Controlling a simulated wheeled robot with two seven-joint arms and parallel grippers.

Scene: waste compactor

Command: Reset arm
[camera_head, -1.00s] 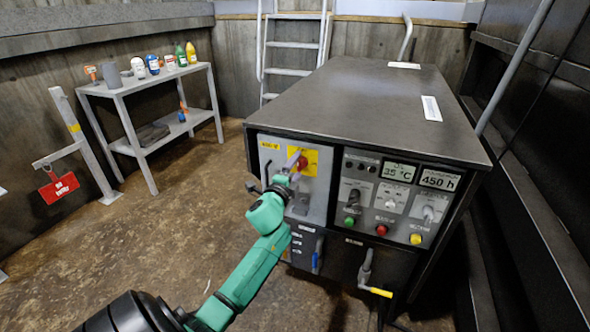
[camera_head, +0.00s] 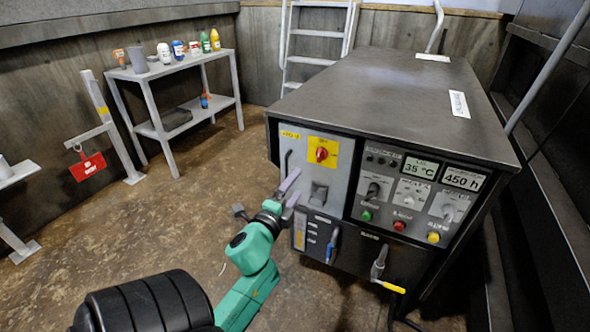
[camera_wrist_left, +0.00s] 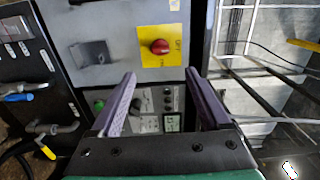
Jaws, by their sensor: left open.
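My left arm is green. Its gripper (camera_head: 290,190) is in front of the left panel of the dark metal compactor cabinet (camera_head: 400,95), below and left of the red rotary switch (camera_head: 321,154) on its yellow plate. In the left wrist view the two purple fingers of the gripper (camera_wrist_left: 165,103) are spread apart with nothing between them. The red switch (camera_wrist_left: 159,46) shows beyond the fingers there, apart from them. My right gripper is not in view.
The control panel has green (camera_head: 366,216), red (camera_head: 399,226) and yellow (camera_head: 433,237) buttons. A yellow-tipped handle (camera_head: 390,287) sticks out below. A shelf table (camera_head: 150,88) with bottles stands at the left, near a post with a red tag (camera_head: 87,166). Brown floor lies open between.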

